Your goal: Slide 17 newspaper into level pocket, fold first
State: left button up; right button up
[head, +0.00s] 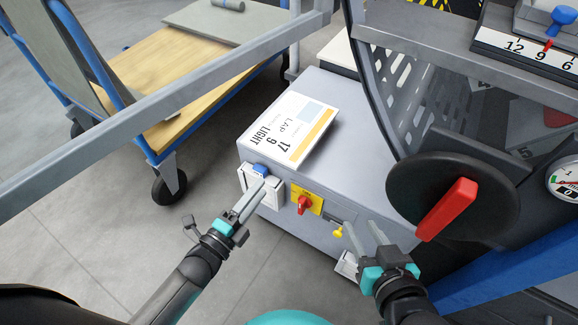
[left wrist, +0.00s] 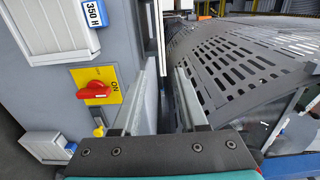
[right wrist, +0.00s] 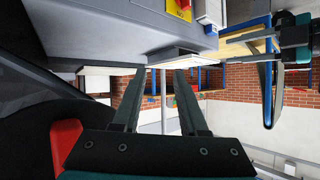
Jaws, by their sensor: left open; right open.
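The newspaper marked 17 (head: 290,128) lies flat on top of a grey cabinet (head: 345,120) in the head view. It is white with a yellow strip and a pale blue block; I cannot tell which edge is its fold. A dark drum-like rack with slotted plates (head: 430,90) stands to the right; the slotted plates (left wrist: 250,65) also show in the left wrist view. I cannot make out a level pocket. My left gripper (head: 263,186) is open and empty by the cabinet's front, below the newspaper. My right gripper (head: 362,224) is open and empty, further right.
A red rotary switch (head: 305,203) on a yellow plate and a yellow knob (head: 338,232) are on the cabinet front. A black wheel with a red handle (head: 448,210) stands close to my right gripper. A blue-framed wooden cart (head: 190,75) is at the upper left. Floor is clear at left.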

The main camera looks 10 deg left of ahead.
aim_at(282, 162)
pick_arm(q)
jog(key=b+x, duration=0.1)
jog(key=x, duration=0.3)
jog(key=shift+w+d+r+b, duration=0.1)
jog(key=shift+w+d+b, duration=0.1)
jog(key=shift+w+b, duration=0.15)
jog(key=b+x, duration=0.1)
jog(key=x, duration=0.3)
jog(key=shift+w+d, duration=0.2)
jog(key=shift+w, duration=0.45)
pick_arm(e)
jog(key=shift+s+a+r+m+t+y, duration=0.25)
jog(key=shift+a+r+t+y, duration=0.25)
jog(key=shift+a+r+t, duration=0.55)
jog(key=shift+s+a+r+m+t+y, duration=0.2)
jog(key=shift+a+r+t+y, duration=0.35)
jog(key=shift+t, duration=0.9)
pick_arm(q)
jog(key=shift+c, duration=0.6)
grip_shut()
